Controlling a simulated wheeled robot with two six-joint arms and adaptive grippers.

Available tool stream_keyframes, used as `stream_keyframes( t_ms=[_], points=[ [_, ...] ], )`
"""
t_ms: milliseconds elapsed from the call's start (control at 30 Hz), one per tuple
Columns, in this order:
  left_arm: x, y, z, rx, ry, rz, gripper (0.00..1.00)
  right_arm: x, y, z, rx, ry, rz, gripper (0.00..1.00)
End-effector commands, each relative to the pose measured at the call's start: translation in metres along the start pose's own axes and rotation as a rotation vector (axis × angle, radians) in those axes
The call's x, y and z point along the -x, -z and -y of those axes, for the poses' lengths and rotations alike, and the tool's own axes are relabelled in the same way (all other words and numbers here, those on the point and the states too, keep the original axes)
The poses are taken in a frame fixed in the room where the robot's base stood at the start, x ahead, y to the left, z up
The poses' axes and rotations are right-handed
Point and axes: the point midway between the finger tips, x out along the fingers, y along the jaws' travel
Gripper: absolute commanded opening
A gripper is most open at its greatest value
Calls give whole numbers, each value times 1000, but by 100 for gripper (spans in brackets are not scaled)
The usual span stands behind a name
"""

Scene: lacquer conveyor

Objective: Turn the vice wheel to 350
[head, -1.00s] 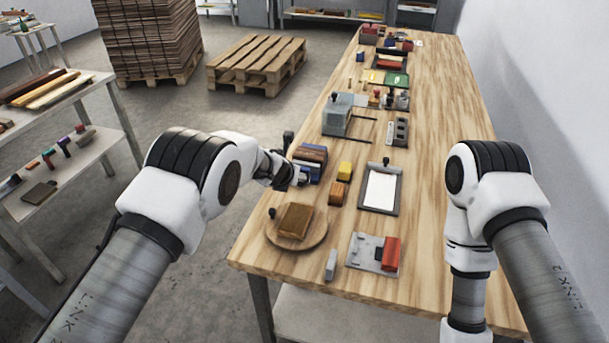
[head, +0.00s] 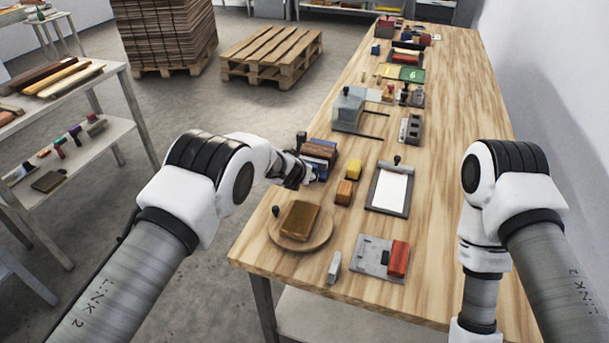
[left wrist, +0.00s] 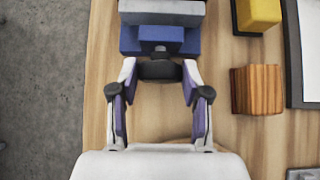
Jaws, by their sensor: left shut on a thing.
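The blue vice (head: 324,147) stands at the left edge of the wooden table, with a brown piece showing in it in the head view. In the left wrist view the vice (left wrist: 188,41) is at the top, with a grey block across it. Its dark wheel (left wrist: 159,70) faces my left gripper (left wrist: 159,78), whose fingertips close on it from both sides. In the head view my left gripper (head: 300,174) is at the near side of the vice and hides the wheel. No number on the wheel can be read. My right gripper is out of view.
A yellow block (head: 354,170) and an orange wooden block (head: 344,192) stand close right of the vice. A round board (head: 325,237) with a brown block is nearer. A clipboard (head: 404,206) lies to the right. The table's right side is mostly clear.

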Motion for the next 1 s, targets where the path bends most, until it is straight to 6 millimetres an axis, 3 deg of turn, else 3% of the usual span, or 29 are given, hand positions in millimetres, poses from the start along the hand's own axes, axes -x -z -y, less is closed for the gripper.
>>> stream_keyframes(
  t_ms=[367,533,633,900,1000],
  points=[
    [3,-5,2,-75,-76,6,12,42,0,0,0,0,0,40],
    [-4,4,4,-162,-161,0,12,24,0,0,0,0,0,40],
    [-1,1,5,-218,-216,-2,12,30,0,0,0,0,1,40],
    [4,-5,8,-340,-335,0,12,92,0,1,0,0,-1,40],
    [0,-3,9,-375,-369,4,12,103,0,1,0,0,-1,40]
  ],
)
